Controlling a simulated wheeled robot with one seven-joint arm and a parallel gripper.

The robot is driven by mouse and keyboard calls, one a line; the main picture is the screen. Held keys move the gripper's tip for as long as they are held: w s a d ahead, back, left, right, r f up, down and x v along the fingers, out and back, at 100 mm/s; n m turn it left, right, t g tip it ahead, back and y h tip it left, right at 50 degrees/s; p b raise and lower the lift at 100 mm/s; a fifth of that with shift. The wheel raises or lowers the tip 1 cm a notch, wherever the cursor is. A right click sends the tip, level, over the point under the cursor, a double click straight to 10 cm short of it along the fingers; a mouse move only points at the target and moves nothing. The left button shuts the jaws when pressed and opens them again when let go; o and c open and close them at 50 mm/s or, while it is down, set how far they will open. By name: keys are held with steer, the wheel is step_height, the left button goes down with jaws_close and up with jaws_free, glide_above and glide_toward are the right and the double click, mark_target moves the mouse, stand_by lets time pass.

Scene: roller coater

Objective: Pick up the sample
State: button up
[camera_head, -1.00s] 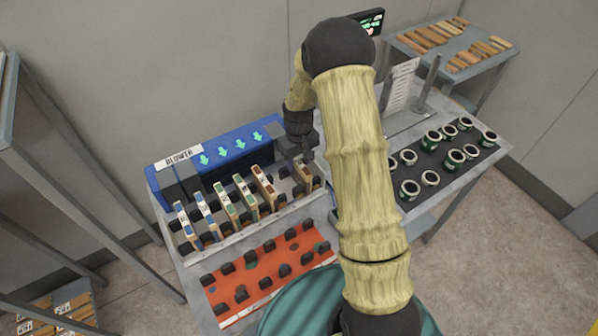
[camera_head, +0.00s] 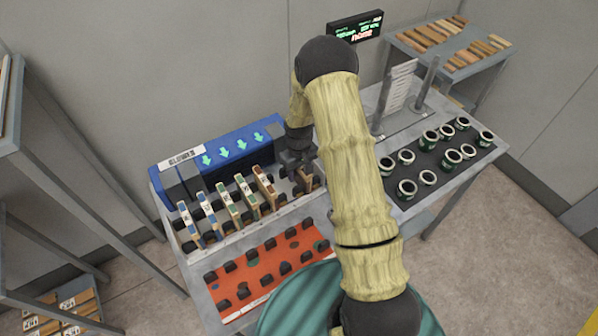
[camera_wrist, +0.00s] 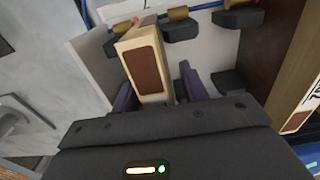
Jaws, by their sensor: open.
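The sample (camera_wrist: 147,68), a pale wooden plank with a brown patch on its face, stands in the rack in the wrist view. My gripper (camera_wrist: 158,90) is open, with one purple finger on each side of the plank's near end. I cannot tell whether the fingers touch it. In the head view my gripper (camera_head: 301,172) is low over the right end of the sample rack (camera_head: 245,226), and it partly hides the plank there. Several other samples, such as one with a brown patch (camera_head: 266,187), stand upright to its left.
A blue blower (camera_head: 218,150) with green arrows stands behind the rack. An orange board (camera_head: 270,262) with dark holders lies in front. Several cans (camera_head: 407,188) stand on a black mat at right. In the wrist view a neighbouring sample (camera_wrist: 278,70) stands close at right.

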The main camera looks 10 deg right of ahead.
steer(key=shift+c, duration=0.2)
jaws_close()
step_height(320, 180, up, 10)
steer(key=b, duration=0.3)
stand_by(0.3)
stand_by(0.4)
steer(key=shift+r+p, duration=1.25)
steer(key=shift+r, duration=0.65)
steer(key=shift+f, duration=0.1)
